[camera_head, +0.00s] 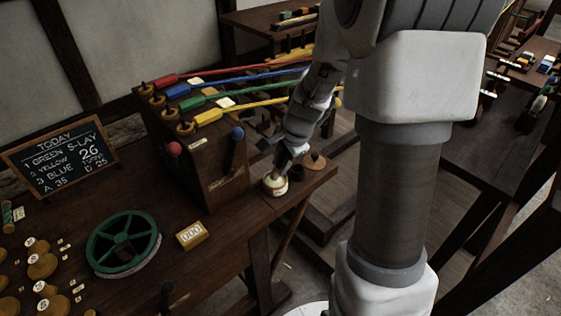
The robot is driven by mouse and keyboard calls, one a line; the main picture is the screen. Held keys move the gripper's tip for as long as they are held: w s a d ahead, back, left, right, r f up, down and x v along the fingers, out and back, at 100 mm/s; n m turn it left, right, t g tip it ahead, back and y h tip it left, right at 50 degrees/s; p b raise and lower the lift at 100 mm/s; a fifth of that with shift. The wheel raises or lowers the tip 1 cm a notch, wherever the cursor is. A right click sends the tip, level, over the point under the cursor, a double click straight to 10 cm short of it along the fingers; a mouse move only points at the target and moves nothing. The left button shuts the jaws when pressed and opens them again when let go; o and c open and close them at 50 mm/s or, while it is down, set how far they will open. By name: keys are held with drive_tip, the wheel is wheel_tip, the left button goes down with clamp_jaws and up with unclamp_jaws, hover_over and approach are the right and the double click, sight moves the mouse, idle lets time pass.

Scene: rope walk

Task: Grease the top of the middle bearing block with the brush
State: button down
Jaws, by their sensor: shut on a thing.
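My gripper (284,160) is low at the right end of the dark workbench, directly above a small cream pot (275,186). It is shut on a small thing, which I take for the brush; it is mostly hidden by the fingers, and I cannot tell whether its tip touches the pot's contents. I cannot single out the middle bearing block in this view.
A wooden strand box (203,165) with coloured strands and two knobbed levers stands left of my gripper. A round brown lid-like piece (314,161) is close on the right. A green wheel (124,243), a counter (192,235) and a chalkboard (60,160) are farther left.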

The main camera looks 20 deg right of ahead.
drive_tip(key=shift+f+b, duration=0.45)
drive_tip(key=shift+f, duration=0.15)
idle(1.8)
drive_tip(key=shift+r, duration=0.1)
wheel_tip(320, 180, up, 7)
drive_tip(key=p, duration=0.6)
drive_tip(key=shift+s, duration=0.1)
idle(0.8)
